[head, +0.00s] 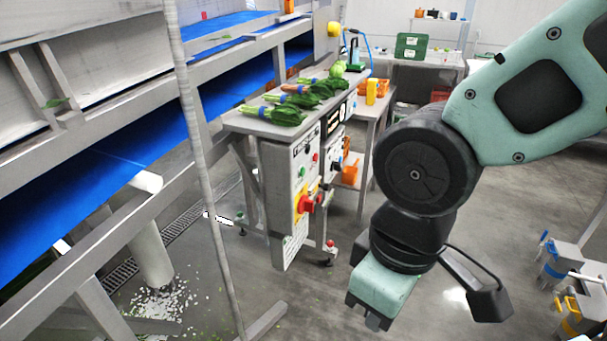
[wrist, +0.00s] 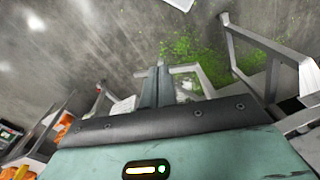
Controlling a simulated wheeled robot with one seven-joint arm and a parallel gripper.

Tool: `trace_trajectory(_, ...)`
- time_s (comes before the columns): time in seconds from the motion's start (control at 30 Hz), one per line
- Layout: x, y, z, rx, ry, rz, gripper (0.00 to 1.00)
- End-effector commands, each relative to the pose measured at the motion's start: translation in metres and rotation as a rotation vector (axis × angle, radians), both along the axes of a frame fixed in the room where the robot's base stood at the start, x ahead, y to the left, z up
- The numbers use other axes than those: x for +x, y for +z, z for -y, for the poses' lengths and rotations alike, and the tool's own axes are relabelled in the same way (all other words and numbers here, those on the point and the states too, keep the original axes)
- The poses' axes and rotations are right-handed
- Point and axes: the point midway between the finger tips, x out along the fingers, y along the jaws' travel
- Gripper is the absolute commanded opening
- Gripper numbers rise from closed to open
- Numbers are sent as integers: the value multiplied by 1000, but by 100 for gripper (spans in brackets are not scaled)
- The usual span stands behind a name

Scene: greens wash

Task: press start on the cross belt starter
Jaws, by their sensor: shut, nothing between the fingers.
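A grey starter box (head: 300,225) with small buttons stands below the near end of the steel bench in the head view. My gripper (head: 376,322) points down, right of and nearer than the boxes, apart from both. In the wrist view its fingers (wrist: 155,72) are together and empty over the floor.
Bunches of greens (head: 285,113) lie on the bench. A blue belt conveyor (head: 100,180) and a thin grey upright post (head: 200,150) are on the left. Orange crates (head: 350,170) sit under the bench. Valved pipework (head: 575,300) stands at right. Open floor lies between.

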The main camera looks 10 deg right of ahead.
Motion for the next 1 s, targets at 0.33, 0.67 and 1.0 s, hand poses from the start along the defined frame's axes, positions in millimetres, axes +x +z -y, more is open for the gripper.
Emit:
trace_trajectory(0.33,121,-48,-31,203,62,310,0)
trace_trajectory(0.67,297,-86,-2,258,144,954,0)
trace_trajectory(1.0,375,-98,82,15,197,1518,0)
